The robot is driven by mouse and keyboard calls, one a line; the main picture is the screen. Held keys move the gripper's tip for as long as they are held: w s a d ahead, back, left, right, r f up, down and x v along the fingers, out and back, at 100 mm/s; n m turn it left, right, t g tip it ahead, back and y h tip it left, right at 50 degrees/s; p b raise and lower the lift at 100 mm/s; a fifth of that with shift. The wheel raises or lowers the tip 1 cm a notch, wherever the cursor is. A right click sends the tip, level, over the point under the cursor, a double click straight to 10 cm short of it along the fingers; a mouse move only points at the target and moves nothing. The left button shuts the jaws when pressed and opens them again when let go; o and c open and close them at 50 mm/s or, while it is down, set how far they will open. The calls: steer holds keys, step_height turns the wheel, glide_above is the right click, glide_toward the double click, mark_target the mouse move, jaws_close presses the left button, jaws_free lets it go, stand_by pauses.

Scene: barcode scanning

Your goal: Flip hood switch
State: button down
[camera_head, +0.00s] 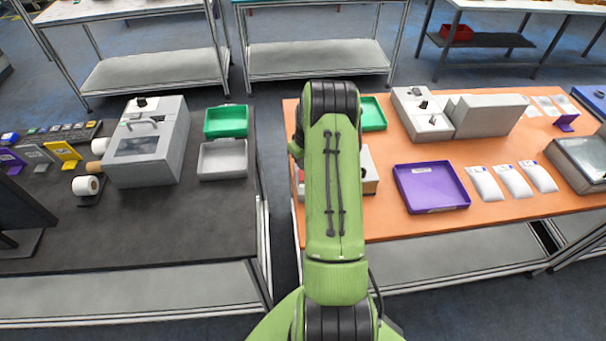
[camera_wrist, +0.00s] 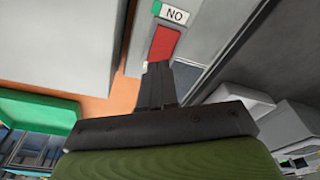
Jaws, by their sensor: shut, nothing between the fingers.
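In the wrist view, my gripper (camera_wrist: 158,66) is shut and empty. Its fingertips overlap the lower end of a red block (camera_wrist: 164,44), which looks like the switch; I cannot tell whether they touch it. Beyond the red block is a white label (camera_wrist: 174,14) reading "NO", perhaps an upside-down "ON", with a green patch beside it. These sit on a grey surface. In the head view, my arm hides my gripper. A box (camera_head: 369,172) on the orange table is partly hidden behind the arm. I cannot tell which object is the hood.
The orange table (camera_head: 395,228) holds a purple tray (camera_head: 430,186), a green tray (camera_head: 373,114), a grey box with dark knobs (camera_head: 422,114) and white packets (camera_head: 513,181). A dark table at left holds a grey machine (camera_head: 172,160) and trays. A gap separates the tables.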

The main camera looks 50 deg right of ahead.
steer(key=shift+f+b, duration=0.8)
steer(key=shift+f, duration=0.1)
stand_by(0.6)
steer(key=shift+r, duration=0.1)
step_height(320, 180, up, 7)
steer(key=p, duration=0.3)
steer(key=shift+p, duration=0.35)
stand_by(0.3)
